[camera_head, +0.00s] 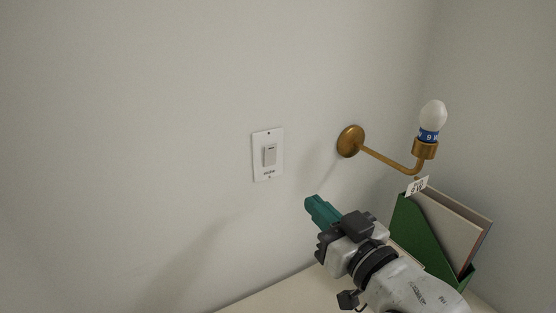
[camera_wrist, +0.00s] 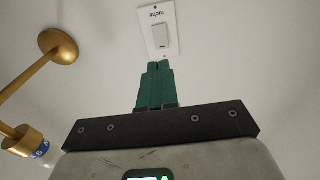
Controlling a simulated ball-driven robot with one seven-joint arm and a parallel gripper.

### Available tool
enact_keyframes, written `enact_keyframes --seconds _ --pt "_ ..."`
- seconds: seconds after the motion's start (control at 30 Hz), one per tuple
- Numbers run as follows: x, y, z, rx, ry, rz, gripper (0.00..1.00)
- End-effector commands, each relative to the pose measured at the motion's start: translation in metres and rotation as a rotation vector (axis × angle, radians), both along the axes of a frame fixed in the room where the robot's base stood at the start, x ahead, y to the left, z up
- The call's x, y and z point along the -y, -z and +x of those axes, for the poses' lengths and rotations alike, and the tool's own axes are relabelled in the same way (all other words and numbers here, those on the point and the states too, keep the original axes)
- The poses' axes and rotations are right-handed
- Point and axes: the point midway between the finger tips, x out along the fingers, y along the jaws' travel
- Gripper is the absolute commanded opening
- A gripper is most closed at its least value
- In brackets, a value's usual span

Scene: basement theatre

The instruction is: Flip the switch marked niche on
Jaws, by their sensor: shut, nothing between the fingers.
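A white switch plate (camera_head: 262,170) marked niche is on the wall, left of centre in the head view. Its rocker (camera_head: 270,155) is white, with a dark mark near its upper end. In the wrist view the plate (camera_wrist: 146,28) appears upside down at the top, with the word niche readable and the rocker (camera_wrist: 160,36) just beyond my fingertips. My gripper (camera_head: 309,206) has green fingers and is shut and empty. In the head view it is below and right of the plate, apart from it. The gap to the wall is hard to judge.
A brass wall lamp (camera_head: 350,141) with a bare bulb (camera_head: 433,115) sticks out right of the switch. A green file holder (camera_head: 412,232) with folders and a paper tag (camera_head: 417,186) stands on a pale surface (camera_head: 285,294) behind my arm. The wall left of the switch is clear.

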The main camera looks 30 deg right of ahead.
Motion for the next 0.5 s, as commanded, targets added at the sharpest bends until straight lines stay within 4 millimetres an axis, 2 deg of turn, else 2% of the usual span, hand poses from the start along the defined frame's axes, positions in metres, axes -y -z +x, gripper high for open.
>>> enact_keyframes --seconds 0.03,0.13,0.5 --pt "-0.0004 -0.0091 -0.0001 0.032 -0.001 0.0 0.0" --pt "-0.0007 -0.0177 -0.0006 0.063 -0.002 0.0 0.0" --pt "-0.0009 -0.0174 0.0003 0.064 -0.003 0.0 0.0"
